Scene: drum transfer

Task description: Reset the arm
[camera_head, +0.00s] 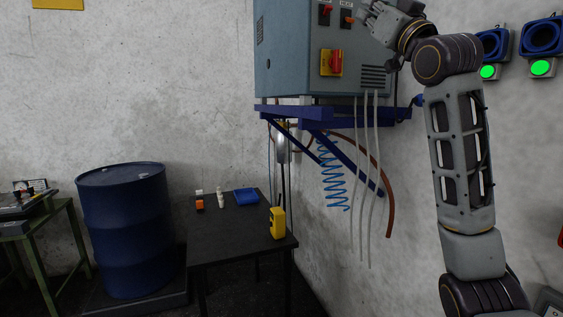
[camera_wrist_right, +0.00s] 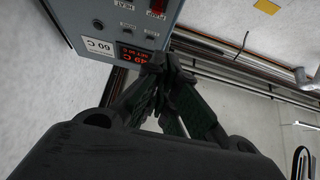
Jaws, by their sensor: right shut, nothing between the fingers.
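My right arm rises on the right of the head view, bent at the top toward the grey control box (camera_head: 322,45). My right gripper (camera_head: 372,12) is at the box's upper right, partly cut off by the top edge. In the right wrist view the right gripper (camera_wrist_right: 158,62) is shut with nothing between its fingers. Its tips overlap the lower part of the control box (camera_wrist_right: 125,25) in that picture, beside a red display reading 49 C and a 60 C label. I cannot tell whether they touch it. My left gripper is not in view.
A blue drum (camera_head: 123,230) stands at the left, beside a black table (camera_head: 235,240) with a yellow device (camera_head: 278,222) and a blue tray (camera_head: 246,196). A blue bracket (camera_head: 320,113) holds the box, with hoses hanging below. Green-lit units (camera_head: 541,68) are on the right wall.

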